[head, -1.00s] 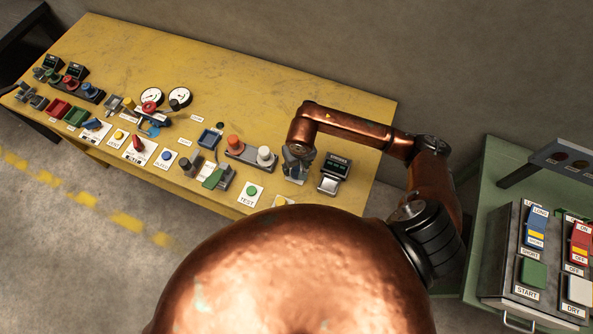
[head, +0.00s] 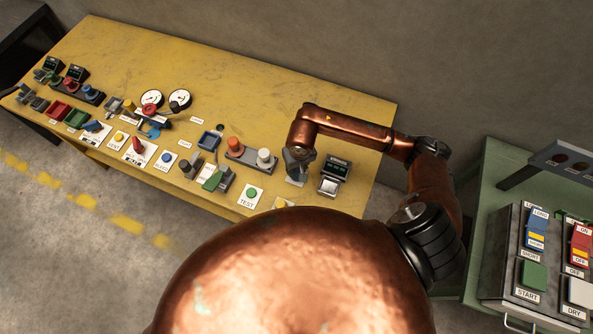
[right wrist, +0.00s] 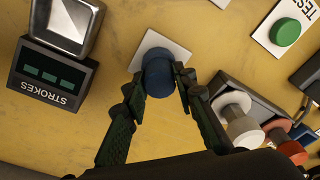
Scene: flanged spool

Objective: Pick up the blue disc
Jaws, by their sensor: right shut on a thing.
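The blue disc (right wrist: 158,75) shows dark blue in the right wrist view, between my fingertips, over a pale square plate (right wrist: 150,43). Whether it touches the plate or is raised from it cannot be told. My right gripper (right wrist: 157,85) is shut on the disc, with a dark finger on each side. In the head view my right gripper (head: 298,160) points down at the right part of the yellow table (head: 270,105), and the disc is hidden there. My left gripper is out of view.
Left of the gripper in the head view are a block with orange and white knobs (head: 249,152) and a green TEST button (head: 251,194). A STROKES counter (head: 335,172) stands close on the right. A green bench (head: 490,180) with switches is farther right. The table's back is clear.

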